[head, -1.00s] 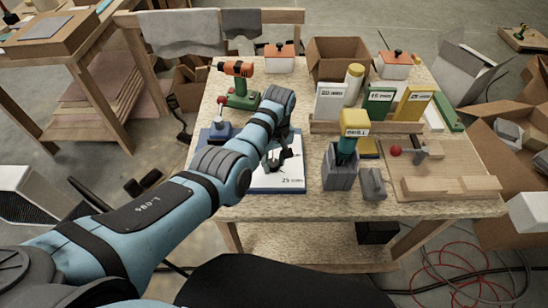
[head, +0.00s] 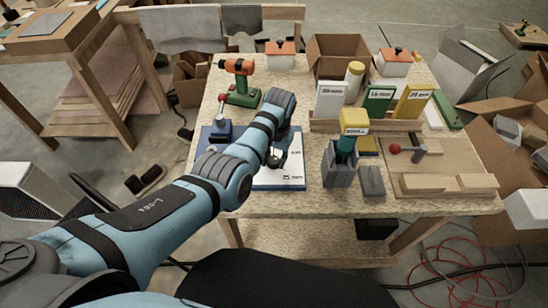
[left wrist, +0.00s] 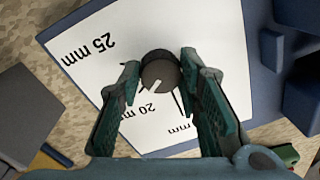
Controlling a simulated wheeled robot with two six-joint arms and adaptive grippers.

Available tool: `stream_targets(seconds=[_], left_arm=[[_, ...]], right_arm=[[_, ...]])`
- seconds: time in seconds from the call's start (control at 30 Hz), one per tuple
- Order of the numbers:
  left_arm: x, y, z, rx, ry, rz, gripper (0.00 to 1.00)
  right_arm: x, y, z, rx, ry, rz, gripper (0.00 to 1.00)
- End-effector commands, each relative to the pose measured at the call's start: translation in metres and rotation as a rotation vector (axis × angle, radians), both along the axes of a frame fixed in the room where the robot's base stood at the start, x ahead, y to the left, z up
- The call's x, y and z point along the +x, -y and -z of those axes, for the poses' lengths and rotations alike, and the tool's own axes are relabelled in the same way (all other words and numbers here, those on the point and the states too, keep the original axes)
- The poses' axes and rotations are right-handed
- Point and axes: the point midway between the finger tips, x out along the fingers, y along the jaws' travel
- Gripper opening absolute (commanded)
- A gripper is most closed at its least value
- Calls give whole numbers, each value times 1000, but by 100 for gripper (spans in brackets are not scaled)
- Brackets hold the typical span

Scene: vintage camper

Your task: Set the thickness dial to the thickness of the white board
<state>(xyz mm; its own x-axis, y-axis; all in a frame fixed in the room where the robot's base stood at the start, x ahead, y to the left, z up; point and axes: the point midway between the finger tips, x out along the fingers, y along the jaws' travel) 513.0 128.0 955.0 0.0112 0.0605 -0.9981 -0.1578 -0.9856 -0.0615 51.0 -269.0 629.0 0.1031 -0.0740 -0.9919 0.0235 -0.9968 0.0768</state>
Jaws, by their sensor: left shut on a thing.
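The thickness dial is a round dark knob (left wrist: 160,72) with a white pointer line, on a white plate (left wrist: 215,40) printed with mm marks. In the left wrist view the pointer slants down-left, roughly towards the 20 mm label (left wrist: 142,111); the 25 mm label (left wrist: 88,48) is further up-left. A third label is partly hidden by a finger. My left gripper (left wrist: 160,67) is shut on the knob, one finger on each side. In the head view my left gripper (head: 283,160) hides the knob. The white board (head: 330,101) stands upright in the rack; its label is too small to read surely.
A green board (head: 378,101) and a yellow board (head: 414,104) stand beside the white one. A yellow-topped drill (head: 354,122) stands in a grey holder (head: 340,171) right of the dial plate. A wooden jig (head: 440,170) lies at the right. A green-orange drill (head: 240,85) stands behind.

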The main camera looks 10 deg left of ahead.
Motion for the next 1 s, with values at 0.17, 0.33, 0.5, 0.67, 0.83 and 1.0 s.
stream_targets(seconds=[0.17, 0.33, 0.5, 0.67, 0.83, 1.0], left_arm=[[1, 1, 0, -1, 3, 39, 4], [1, 1, 0, -2, 4, 51, 4], [1, 1, 0, -3, 3, 51, 4], [1, 1, 0, -3, 4, 50, 38], [0, 0, 0, -1, 2, 49, 52], [0, 0, 0, -1, 1, 49, 52]], right_arm=[[0, 0, 0, 0, 0, 0, 40], [0, 0, 0, 0, 0, 0, 40], [0, 0, 0, 1, 0, 0, 40], [0, 0, 0, 1, 0, 0, 40], [0, -1, 0, 1, 0, 0, 40], [0, 0, 0, 1, 0, 0, 40]])
